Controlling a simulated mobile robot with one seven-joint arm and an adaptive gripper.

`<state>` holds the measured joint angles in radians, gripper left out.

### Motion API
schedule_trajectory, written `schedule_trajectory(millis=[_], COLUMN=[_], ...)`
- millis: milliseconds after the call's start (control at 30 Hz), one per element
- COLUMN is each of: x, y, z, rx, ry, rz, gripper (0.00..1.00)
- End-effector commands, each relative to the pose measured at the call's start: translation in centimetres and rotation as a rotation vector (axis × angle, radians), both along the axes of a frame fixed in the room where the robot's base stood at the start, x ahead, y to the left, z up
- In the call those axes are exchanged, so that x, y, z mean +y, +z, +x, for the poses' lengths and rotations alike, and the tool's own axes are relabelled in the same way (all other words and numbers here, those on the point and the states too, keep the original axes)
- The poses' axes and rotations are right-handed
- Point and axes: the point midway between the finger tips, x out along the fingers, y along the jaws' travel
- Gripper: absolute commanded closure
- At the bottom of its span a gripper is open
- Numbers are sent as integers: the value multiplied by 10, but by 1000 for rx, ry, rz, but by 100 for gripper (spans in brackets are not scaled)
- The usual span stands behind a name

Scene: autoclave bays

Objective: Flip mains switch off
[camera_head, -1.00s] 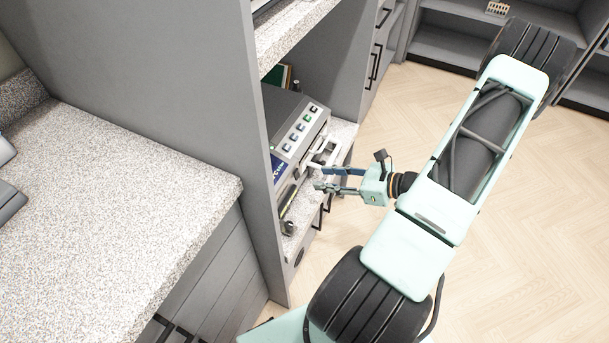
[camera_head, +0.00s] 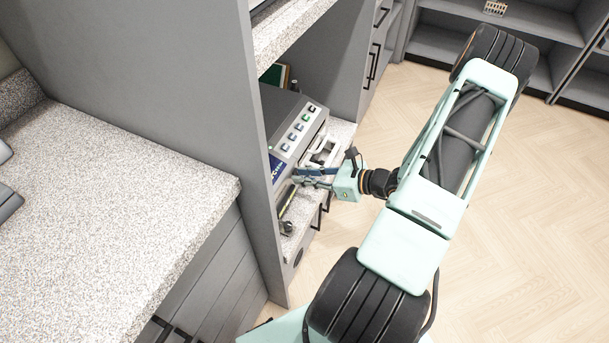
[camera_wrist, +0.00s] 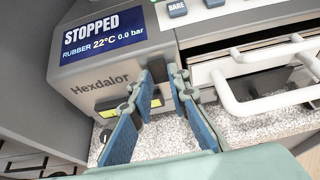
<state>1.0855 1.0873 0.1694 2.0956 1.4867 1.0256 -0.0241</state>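The grey autoclave (camera_head: 288,142) stands in a shelf bay. Its blue display (camera_wrist: 100,32) reads STOPPED, RUBBER, 22°C, 0.0 bar, above the name Hexdalor. Yellow-marked dark parts show low on its front, one (camera_wrist: 108,104) left of my fingers and one between them; I cannot tell which is the mains switch. My gripper (camera_head: 297,177) is in front of the panel below the display. In the wrist view my gripper (camera_wrist: 158,75) has its two blue-padded fingers apart, with nothing held. Whether the tips touch the panel is unclear.
An open drawer or door with a white handle (camera_wrist: 265,100) juts out right of my fingers. The speckled shelf (camera_wrist: 180,140) lies below. A grey side wall (camera_head: 200,120) and a speckled counter (camera_head: 110,190) stand to the left. The wooden floor at right is clear.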

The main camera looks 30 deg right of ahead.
Motion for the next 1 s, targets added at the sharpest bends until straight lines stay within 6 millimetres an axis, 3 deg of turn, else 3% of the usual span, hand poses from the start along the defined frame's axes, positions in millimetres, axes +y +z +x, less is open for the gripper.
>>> schedule_trajectory(millis=[100,367,633,1000], x=[0,0,-1,0], y=[0,-6,-15,-11], z=[0,0,-1,-1], rx=[0,-30,-164,-262], ry=[0,-2,-1,0], rz=[0,25,129,204], gripper=[100,100,100,100])
